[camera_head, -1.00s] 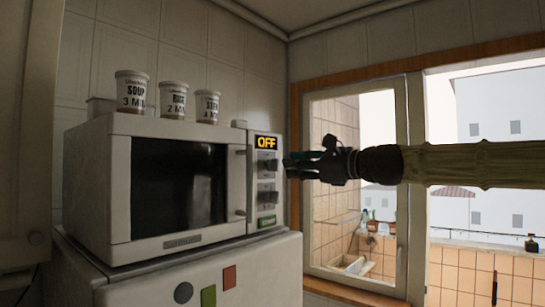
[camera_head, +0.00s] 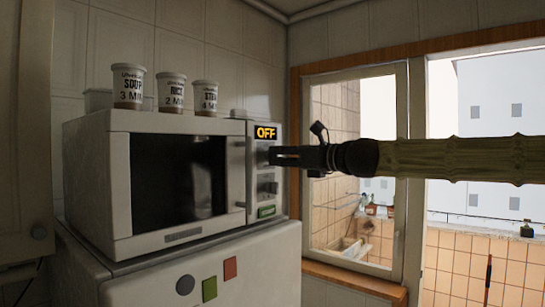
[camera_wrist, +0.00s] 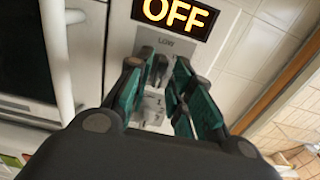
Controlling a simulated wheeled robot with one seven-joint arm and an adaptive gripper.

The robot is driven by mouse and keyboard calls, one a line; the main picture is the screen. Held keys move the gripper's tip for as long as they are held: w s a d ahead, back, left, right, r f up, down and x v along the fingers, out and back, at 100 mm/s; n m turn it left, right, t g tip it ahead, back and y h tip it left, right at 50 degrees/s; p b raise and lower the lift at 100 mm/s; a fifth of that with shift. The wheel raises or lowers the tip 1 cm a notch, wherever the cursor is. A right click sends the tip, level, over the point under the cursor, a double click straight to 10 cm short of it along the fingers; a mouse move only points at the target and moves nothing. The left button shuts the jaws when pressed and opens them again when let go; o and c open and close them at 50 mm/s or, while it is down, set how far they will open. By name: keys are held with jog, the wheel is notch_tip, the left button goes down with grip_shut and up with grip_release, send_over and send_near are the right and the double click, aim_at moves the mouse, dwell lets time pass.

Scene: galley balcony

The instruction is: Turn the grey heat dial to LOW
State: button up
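The grey heat dial (camera_wrist: 162,72) is the upper dial on the microwave's control panel, with the word LOW printed above it. In the wrist view it shows only partly between my fingers, so I cannot read its setting. The display (camera_head: 265,132) above it reads OFF. My gripper (camera_head: 273,156) is at the upper dial in the head view and hides most of it. In the wrist view, my gripper (camera_wrist: 163,68) has its teal fingers apart, one on each side of the dial. I cannot tell whether they touch it.
The microwave's door handle (camera_head: 240,175) is close on the left. Labelled cups (camera_head: 172,90) stand on top. A window (camera_head: 350,180) is to the right.

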grip_shut()
jog(key=shift+n+b, duration=1.1)
jog(key=shift+n, duration=0.9)
